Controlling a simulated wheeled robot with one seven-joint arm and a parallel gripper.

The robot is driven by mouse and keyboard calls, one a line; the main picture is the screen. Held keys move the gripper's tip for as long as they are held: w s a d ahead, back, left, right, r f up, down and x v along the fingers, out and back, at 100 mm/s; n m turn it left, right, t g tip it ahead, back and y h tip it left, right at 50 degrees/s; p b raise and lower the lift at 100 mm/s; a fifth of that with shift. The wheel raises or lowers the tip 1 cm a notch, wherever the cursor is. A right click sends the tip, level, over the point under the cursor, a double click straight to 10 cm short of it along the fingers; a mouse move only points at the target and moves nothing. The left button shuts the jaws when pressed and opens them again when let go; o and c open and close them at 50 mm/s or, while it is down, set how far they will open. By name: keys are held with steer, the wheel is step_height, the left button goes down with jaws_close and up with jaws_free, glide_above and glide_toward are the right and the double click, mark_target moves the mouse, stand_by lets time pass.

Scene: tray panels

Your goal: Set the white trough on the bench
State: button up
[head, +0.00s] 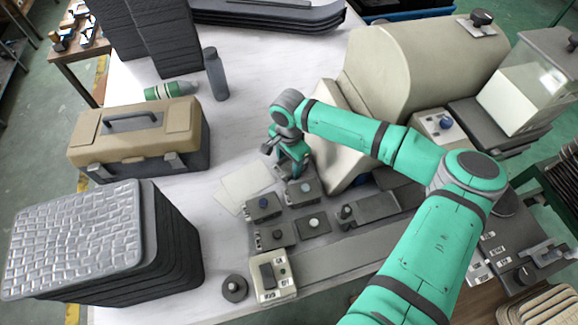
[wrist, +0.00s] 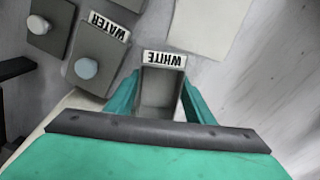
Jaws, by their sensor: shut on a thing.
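The white trough shows in the wrist view as a small grey open box (wrist: 161,92) with a label reading WHITE on its rim. My gripper (wrist: 160,97) has its green fingers on both sides of the trough and is shut on it. In the head view my gripper (head: 289,163) is over the pale bench (head: 235,125), just behind a group of small control boxes. The trough cannot be made out there, and whether it touches the bench is unclear.
A box labelled WATER (wrist: 95,58) with a pale blue knob is close beside the trough. Pale sheets (head: 245,182) lie left of my gripper. A tan toolbox (head: 135,138) stands further left, and a large cream machine (head: 405,65) stands right. Bare bench lies between toolbox and sheets.

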mark_target(289, 170)
steer(key=shift+f, duration=0.75)
steer(key=shift+f, duration=0.15)
steer(key=o, duration=1.3)
steer(key=shift+c, duration=0.2)
step_height(289, 170, up, 12)
steer(key=shift+r, duration=0.2)
